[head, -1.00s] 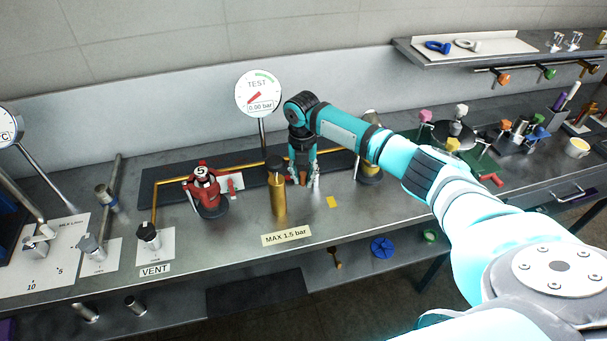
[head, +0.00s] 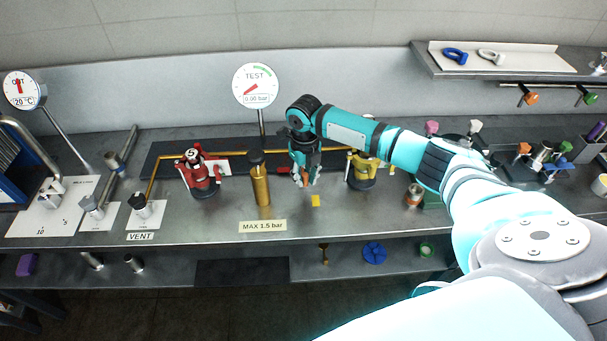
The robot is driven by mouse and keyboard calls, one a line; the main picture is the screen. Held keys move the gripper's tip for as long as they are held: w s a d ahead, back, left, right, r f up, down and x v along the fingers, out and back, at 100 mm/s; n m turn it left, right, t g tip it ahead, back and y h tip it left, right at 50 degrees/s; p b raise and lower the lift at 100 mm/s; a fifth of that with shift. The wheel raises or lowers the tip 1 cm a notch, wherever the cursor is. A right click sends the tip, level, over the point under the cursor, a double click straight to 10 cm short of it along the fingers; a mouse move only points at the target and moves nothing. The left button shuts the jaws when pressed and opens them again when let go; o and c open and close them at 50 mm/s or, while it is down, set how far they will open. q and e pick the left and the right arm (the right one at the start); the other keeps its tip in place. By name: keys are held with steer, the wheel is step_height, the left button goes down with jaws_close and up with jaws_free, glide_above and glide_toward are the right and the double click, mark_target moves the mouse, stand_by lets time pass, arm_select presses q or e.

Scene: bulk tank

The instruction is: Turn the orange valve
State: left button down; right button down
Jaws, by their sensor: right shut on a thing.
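My right gripper (head: 306,180) reaches down to the bench behind the small yellow tag, between the brass cylinder and the yellow device. It is shut on the orange valve (head: 297,175). Only a small orange patch of the valve shows between the fingers; the fingers and wrist hide the rest, so I cannot tell its handle angle. My left gripper is out of view.
A red device (head: 200,178) and a brass cylinder (head: 260,183) stand left of the gripper. A yellow device (head: 361,172) stands close on its right. The TEST gauge (head: 255,87) rises behind, its red needle pointing lower left. The bench front is mostly clear.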

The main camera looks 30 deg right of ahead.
mark_target(306, 173)
steer(key=shift+d+r+n, duration=0.2)
steer(key=shift+d+n, duration=0.1)
steer(key=shift+n, duration=0.1)
steer(key=shift+w, duration=0.1)
steer(key=c, duration=1.2)
jaws_free()
steer(key=shift+f, duration=0.1)
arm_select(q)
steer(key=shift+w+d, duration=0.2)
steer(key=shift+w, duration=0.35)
arm_select(e)
step_height(306, 173, up, 12)
